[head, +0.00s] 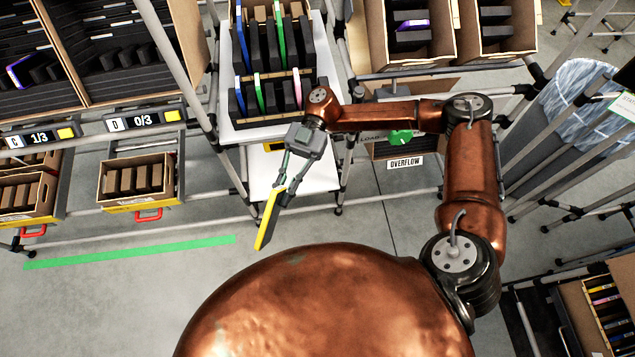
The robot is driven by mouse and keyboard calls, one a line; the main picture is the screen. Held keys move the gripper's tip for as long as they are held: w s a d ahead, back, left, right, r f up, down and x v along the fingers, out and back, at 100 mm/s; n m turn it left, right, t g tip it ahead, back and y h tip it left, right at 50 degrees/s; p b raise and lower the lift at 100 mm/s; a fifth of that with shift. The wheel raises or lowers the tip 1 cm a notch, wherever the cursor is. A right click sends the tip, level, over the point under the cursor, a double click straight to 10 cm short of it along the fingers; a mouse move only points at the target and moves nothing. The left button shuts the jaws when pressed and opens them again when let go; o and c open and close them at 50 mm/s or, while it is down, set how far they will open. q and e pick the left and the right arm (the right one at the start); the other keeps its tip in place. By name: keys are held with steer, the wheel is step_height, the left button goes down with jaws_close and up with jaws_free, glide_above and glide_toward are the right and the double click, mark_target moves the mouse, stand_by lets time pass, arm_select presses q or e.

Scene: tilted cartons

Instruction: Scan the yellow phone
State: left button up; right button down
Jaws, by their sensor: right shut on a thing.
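The yellow phone (268,221) is a thin slab seen nearly edge-on, with a yellow side and a dark side. My right gripper (281,194) is shut on the upper end of the phone. It holds the phone tilted in the air, above the floor and in front of the white-shelved rack. My right arm reaches in from the right side. My left gripper is not in view. I cannot make out a scanner for certain.
A rack (235,128) behind the gripper holds several upright phones in dark slots. Tilted cartons (136,180) stand at left, below displays reading 1/3 and 0/3. An overflow carton (395,150) sits behind my right arm. A clear bin (575,100) is at right. The floor at front left is clear.

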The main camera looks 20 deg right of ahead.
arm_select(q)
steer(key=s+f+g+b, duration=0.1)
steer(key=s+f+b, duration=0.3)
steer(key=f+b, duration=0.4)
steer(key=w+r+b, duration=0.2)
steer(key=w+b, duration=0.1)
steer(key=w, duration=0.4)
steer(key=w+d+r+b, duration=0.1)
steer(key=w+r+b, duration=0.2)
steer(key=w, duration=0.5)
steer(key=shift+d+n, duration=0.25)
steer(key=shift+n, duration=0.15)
arm_select(e)
steer(key=w+d+f+m+t+y, duration=0.3)
steer(key=w+d+f+m+t, duration=0.1)
steer(key=f, duration=0.4)
steer(key=w+d+f+m+t+y, duration=0.3)
steer(key=d+f+t+y, duration=0.1)
steer(key=f+t, duration=0.3)
steer(key=w+d+f+m+t+y, duration=0.3)
steer(key=d+f+t, duration=0.3)
steer(key=f, duration=0.3)
steer(key=shift+w+m+y, duration=0.3)
steer(key=shift+w+m, duration=0.5)
